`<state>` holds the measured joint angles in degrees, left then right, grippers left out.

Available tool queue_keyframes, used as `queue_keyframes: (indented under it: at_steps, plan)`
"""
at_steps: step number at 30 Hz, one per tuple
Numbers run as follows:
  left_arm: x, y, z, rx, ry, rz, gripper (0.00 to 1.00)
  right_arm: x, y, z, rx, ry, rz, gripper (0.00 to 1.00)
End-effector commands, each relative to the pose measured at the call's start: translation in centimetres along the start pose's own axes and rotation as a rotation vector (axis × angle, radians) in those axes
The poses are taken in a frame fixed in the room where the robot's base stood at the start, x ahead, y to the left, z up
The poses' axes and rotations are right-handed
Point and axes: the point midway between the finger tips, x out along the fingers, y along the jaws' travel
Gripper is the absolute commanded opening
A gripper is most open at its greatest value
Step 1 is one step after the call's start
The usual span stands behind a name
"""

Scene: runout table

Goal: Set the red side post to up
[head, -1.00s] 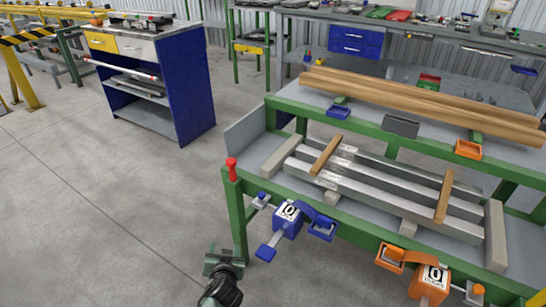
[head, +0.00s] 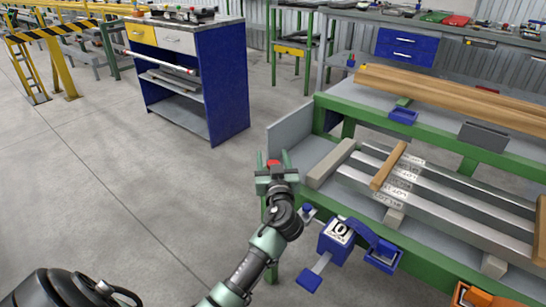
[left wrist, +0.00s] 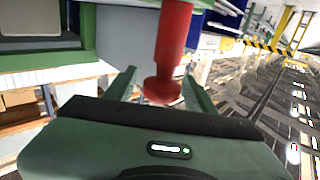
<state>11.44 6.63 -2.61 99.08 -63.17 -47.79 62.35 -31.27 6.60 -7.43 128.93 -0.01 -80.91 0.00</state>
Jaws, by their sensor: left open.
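The red side post (head: 273,162) stands at the left front corner of the green runout table (head: 340,106). In the head view my left gripper (head: 276,172) is at this post and hides most of it. In the left wrist view the red post (left wrist: 172,45) shows large, with its wider knob end between the two fingers of my left gripper (left wrist: 160,84). The fingers are open, one on each side of the knob, with a visible gap to it. My right gripper is not in view.
A blue clamp unit (head: 337,236) marked 0 hangs on the table's front, right of my left gripper. Metal bars (head: 440,200) and a wooden strip (head: 389,166) lie on the table. A blue cabinet (head: 226,85) stands behind. The floor to the left is clear.

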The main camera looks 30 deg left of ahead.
Motion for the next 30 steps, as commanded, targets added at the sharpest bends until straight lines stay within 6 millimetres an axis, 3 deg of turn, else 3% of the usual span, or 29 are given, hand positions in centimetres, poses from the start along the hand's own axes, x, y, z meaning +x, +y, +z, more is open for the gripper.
queue_keyframes:
  at_steps: [11, 17, 30]
  plan:
    - [0.82, -0.05, 0.03, 0.000, -0.001, 0.000, 0.55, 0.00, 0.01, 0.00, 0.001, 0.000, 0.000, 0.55]
    - [0.79, -0.04, 0.04, 0.000, -0.001, 0.000, 0.00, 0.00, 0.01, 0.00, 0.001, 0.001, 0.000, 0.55]
    - [0.77, -0.03, 0.07, 0.001, -0.001, 0.000, 0.00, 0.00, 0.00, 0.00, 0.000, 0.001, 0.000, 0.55]
